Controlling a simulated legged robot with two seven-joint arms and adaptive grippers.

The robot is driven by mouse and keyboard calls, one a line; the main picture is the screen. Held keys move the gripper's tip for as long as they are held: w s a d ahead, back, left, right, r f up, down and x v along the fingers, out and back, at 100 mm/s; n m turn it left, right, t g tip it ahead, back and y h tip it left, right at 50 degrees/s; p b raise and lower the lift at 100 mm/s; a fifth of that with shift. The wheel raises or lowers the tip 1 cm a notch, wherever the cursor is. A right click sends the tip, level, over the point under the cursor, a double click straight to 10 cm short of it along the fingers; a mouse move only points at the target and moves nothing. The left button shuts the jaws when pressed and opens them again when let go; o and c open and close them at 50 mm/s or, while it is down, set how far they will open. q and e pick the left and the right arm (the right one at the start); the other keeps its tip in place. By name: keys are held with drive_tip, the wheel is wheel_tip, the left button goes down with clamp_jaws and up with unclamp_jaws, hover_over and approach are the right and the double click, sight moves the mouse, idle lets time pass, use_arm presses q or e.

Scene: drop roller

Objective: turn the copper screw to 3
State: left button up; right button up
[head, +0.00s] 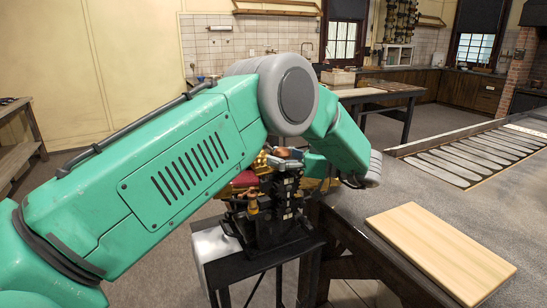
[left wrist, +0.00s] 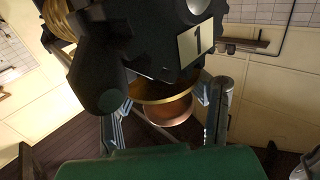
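The black machine (head: 275,212) stands on a dark stand, partly hidden behind my left arm. A copper-coloured round part (head: 287,153) shows at its top. In the left wrist view, the copper screw (left wrist: 168,108) appears as a round copper knob below a brass ring (left wrist: 160,86). A pale plate (left wrist: 196,42) with a dark mark like a 1 sits on the machine above it. My left gripper (left wrist: 165,112) has its fingers apart, one on each side of the knob, with small gaps apparent. My right gripper is out of view.
A grey table (head: 385,207) lies to the right, with a pale wooden board (head: 440,252) near its front and several long flat pieces (head: 470,158) farther back. A workbench (head: 385,91) stands behind. The machine crowds the left gripper's space.

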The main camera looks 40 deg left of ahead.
use_arm(q)
drive_tip(key=shift+s+d+r, duration=0.1)
drive_tip(key=shift+s+r, duration=0.1)
drive_tip(key=shift+r, duration=0.1)
drive_tip(key=shift+s, duration=0.15)
drive_tip(key=shift+a, duration=0.3)
drive_tip(key=shift+w+d+f, duration=0.15)
drive_tip(key=shift+w+d, duration=0.1)
drive_tip(key=shift+w, duration=0.05)
drive_tip(key=v, duration=1.2)
drive_tip(key=shift+s+d, duration=0.2)
drive_tip(key=shift+d, duration=0.2)
